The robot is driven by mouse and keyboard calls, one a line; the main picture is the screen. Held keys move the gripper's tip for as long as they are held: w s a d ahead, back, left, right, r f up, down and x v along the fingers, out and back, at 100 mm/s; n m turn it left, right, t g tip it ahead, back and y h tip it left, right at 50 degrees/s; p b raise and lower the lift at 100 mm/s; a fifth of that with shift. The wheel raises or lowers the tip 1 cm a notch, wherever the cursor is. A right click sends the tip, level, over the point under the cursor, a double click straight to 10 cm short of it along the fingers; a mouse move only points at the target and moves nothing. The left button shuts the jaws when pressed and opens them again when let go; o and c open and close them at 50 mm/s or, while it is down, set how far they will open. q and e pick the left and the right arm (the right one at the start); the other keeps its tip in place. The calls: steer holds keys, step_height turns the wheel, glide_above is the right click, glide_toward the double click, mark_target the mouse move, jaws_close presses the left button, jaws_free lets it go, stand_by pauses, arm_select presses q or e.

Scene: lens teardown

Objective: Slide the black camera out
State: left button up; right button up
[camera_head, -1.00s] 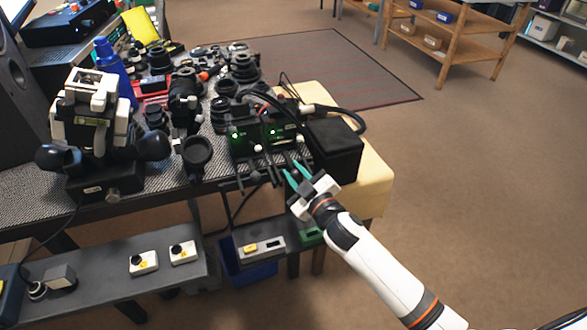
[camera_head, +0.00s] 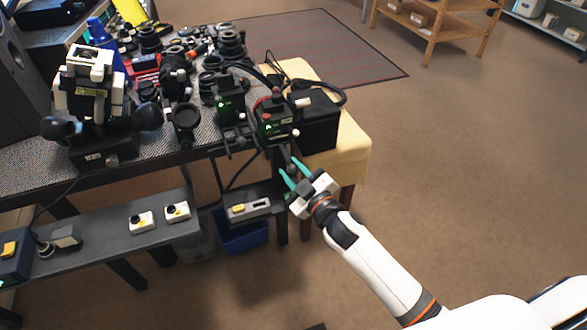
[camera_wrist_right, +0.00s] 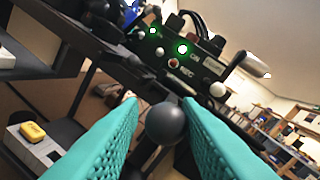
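The black camera (camera_head: 275,122) is a dark boxy unit with green lights and a red button on top. It sits at the table's front right, standing forward of a similar dark unit (camera_head: 230,106) to its left. Its lit face with REC lettering fills the upper middle of the right wrist view (camera_wrist_right: 185,62). A dark round knob (camera_wrist_right: 166,123) at its front lies between the teal fingers of my right gripper (camera_head: 292,168). The fingers appear closed around the knob, though a thin gap shows on the left in the wrist view. My left gripper is out of view.
A black box (camera_head: 318,122) stands right of the camera on a yellow-topped stand (camera_head: 353,150). A lower shelf (camera_head: 115,240) and a blue bin (camera_head: 240,238) are below the table edge. Open floor lies to the right.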

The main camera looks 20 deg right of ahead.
steer(key=shift+s+r, duration=0.1)
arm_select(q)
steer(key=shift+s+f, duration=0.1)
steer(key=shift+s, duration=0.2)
arm_select(e)
steer(key=v, duration=1.2)
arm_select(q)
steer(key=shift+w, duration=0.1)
arm_select(e)
steer(key=shift+d, duration=0.1)
